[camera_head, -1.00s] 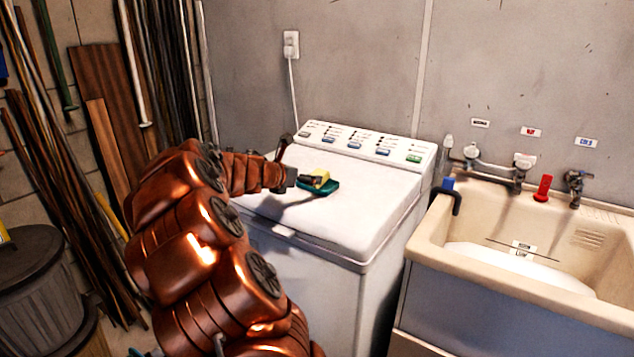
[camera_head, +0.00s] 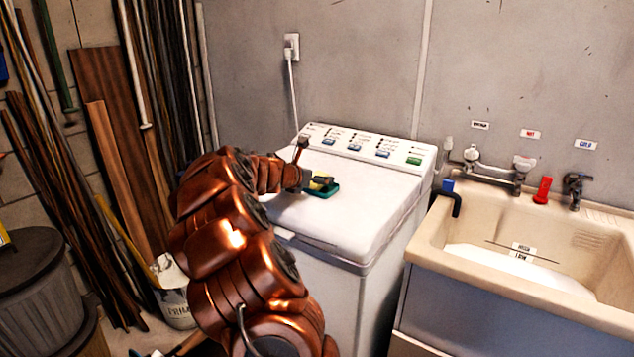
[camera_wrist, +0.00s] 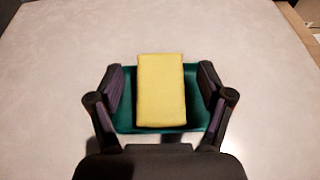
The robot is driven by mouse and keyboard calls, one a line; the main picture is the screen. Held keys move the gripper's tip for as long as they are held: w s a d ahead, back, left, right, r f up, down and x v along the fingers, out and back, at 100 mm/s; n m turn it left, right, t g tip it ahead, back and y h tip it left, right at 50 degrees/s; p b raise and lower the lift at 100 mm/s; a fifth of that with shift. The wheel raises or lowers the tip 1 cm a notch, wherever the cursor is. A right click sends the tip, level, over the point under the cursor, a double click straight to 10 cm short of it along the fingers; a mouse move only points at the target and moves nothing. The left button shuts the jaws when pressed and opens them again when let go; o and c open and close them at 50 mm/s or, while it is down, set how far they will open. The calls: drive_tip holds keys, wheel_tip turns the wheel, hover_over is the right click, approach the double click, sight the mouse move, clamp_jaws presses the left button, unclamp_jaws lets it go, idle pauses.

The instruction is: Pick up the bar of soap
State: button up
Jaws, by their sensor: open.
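The bar of soap (camera_wrist: 161,90) is a yellow block lying in a dark green dish (camera_wrist: 192,113) on top of the white washing machine (camera_head: 365,205). In the wrist view my gripper (camera_wrist: 161,82) is open, with one finger on each side of the soap and a gap to it on both sides. The fingers are over the dish's left and right sides; I cannot tell whether they touch it. In the head view the gripper (camera_head: 325,181) is at the dish (camera_head: 327,192) and hides most of the soap (camera_head: 316,186).
The washer's control panel (camera_head: 368,145) rises behind the dish. A beige sink (camera_head: 425,245) with taps stands at the right. Boards and poles (camera_head: 110,170) lean on the wall at the left, with a white bucket (camera_head: 176,295) below. The washer top around the dish is clear.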

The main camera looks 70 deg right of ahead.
drive_tip(key=c, duration=1.4)
drive_tip(key=shift+r, duration=1.75)
drive_tip(key=s+a, duration=0.3)
drive_tip(key=a, duration=0.1)
drive_tip(key=s+a+r, duration=0.1)
drive_tip(key=s+a, duration=0.1)
drive_tip(key=a, duration=0.3)
drive_tip(key=s+a+b, duration=0.1)
drive_tip(key=s+a, duration=0.2)
drive_tip(key=a, duration=0.1)
drive_tip(key=shift+s+a+r, duration=0.2)
drive_tip(key=shift+s+r, duration=0.1)
drive_tip(key=shift+s, duration=0.05)
